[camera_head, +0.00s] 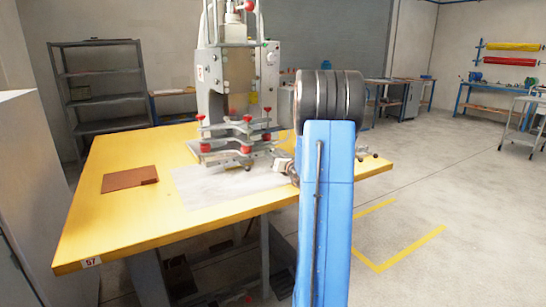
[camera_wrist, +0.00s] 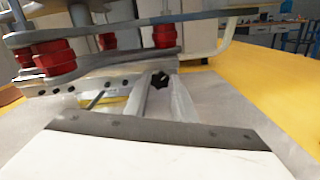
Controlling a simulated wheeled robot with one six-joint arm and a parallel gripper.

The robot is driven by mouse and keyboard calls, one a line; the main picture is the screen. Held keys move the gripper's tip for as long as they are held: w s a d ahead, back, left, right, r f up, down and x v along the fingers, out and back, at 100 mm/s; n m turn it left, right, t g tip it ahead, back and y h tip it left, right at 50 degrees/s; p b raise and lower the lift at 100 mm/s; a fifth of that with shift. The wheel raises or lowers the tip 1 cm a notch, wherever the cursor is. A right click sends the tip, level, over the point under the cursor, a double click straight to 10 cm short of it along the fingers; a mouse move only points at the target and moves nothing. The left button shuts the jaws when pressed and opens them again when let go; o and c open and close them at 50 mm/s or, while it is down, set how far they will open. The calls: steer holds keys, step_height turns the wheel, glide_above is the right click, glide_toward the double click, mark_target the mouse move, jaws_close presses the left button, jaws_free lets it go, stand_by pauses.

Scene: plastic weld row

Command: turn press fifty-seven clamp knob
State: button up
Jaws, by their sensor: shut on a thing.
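The press (camera_head: 238,80) stands on a yellow table whose front corner carries a tag reading 57 (camera_head: 91,262). Its clamp plates with several red knobs sit low over the table; the red knobs (camera_wrist: 54,56) also show large in the wrist view. A small black knob (camera_wrist: 159,79) is at the fingertips in the wrist view. My gripper (camera_wrist: 160,86) is shut on this black knob, one finger on each side. In the head view, my blue arm hides most of my gripper (camera_head: 287,168) at the press's right side.
A brown folder-like piece (camera_head: 130,179) lies on the table (camera_head: 125,230) at the left. A pale sheet (camera_head: 215,190) lies in front of the press. The plates and red knobs are close above my fingers. Grey shelves (camera_head: 98,85) stand behind.

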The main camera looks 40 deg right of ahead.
steer(key=n, duration=0.4)
steer(key=shift+n, duration=2.4)
steer(key=o, duration=1.1)
steer(key=shift+c, duration=0.2)
steer(key=v, duration=1.7)
steer(key=shift+s+f, duration=0.1)
steer(key=shift+s, duration=0.15)
steer(key=shift+w, duration=0.1)
